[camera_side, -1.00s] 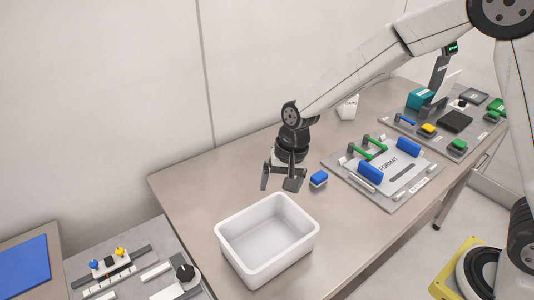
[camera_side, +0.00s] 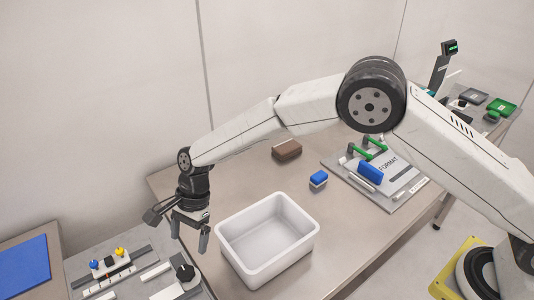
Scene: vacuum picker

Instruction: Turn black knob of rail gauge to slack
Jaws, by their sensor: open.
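The rail gauge (camera_side: 118,272) sits on a grey panel at the lower left, with a white scale strip, dark rails, and a blue and a yellow knob on a small block. Its black knob (camera_side: 186,272) is at the panel's right side, on a white base. My gripper (camera_side: 190,232) is open and empty, pointing down above and behind the black knob, apart from it. The direction the black knob points is too small to tell.
A white bin (camera_side: 268,240) stands on the table right of my gripper. A small blue block (camera_side: 318,179) and a brown block (camera_side: 287,150) lie behind it. The FORMAT panel (camera_side: 400,198) is further right. A blue mat (camera_side: 22,271) lies far left.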

